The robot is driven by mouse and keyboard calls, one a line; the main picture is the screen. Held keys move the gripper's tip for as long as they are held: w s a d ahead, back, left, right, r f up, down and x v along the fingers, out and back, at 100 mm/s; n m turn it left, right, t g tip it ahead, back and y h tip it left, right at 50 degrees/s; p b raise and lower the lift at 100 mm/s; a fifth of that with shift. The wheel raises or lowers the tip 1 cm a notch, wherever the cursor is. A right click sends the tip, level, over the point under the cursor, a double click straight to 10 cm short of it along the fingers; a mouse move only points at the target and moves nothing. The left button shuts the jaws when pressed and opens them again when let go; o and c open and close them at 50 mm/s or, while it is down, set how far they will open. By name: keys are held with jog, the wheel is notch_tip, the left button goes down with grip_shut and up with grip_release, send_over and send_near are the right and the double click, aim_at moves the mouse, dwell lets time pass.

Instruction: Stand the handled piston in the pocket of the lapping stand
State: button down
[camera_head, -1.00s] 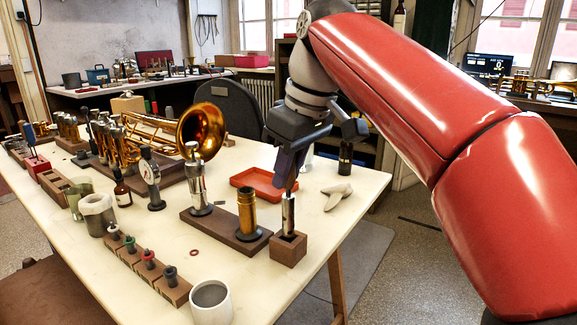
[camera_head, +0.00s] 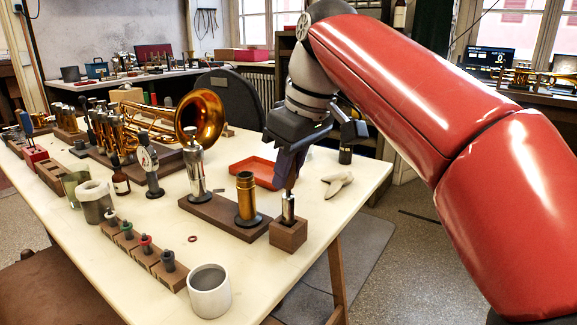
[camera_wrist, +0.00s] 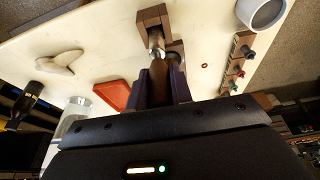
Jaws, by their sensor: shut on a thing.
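My gripper (camera_head: 288,172) is shut on the handle of the piston and points down above the right front of the table. The piston (camera_head: 288,207) is a silver cylinder, upright, with its lower end hidden inside the square pocket of a small wooden block, the lapping stand (camera_head: 288,236). In the wrist view, the piston's brown wooden handle (camera_wrist: 159,75) lies between the dark fingers (camera_wrist: 160,88). The stand's wooden walls (camera_wrist: 153,12) show beyond the silver piston. Whether the piston touches the pocket floor is hidden.
Beside the stand, a wooden board (camera_head: 222,221) carries a brass cylinder (camera_head: 247,198) and a tall silver valve (camera_head: 195,168). A red tray (camera_head: 256,172) and a pale cloth (camera_head: 337,184) lie behind. A white cup (camera_head: 209,292) stands in front left.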

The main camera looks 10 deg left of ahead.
jog(key=shift+f, duration=0.3)
jog(key=c, duration=1.2)
grip_release()
jog(key=shift+o, duration=0.2)
jog(key=p+v, duration=0.2)
jog(key=v, duration=0.6)
jog(key=shift+p, duration=0.3)
jog(key=shift+f, duration=0.1)
jog(key=s+d+f+m+t+h, duration=0.1)
jog(key=s+d+f+m, duration=0.3)
jog(key=d+f, duration=0.4)
jog(key=s+d+f+m+t+h, duration=0.1)
jog(key=s+d+f+m, duration=0.3)
jog(key=d+f, duration=0.4)
jog(key=s+d+f+m+t+h, duration=0.1)
jog(key=s+d+f+m, duration=0.4)
jog(key=f, duration=0.5)
jog(key=d+t, duration=0.1)
jog(key=d, duration=0.1)
jog(key=shift+s+d+f, duration=0.35)
jog(key=shift+d, duration=0.05)
jog(key=shift+f, duration=0.2)
jog(key=shift+c, duration=0.5)
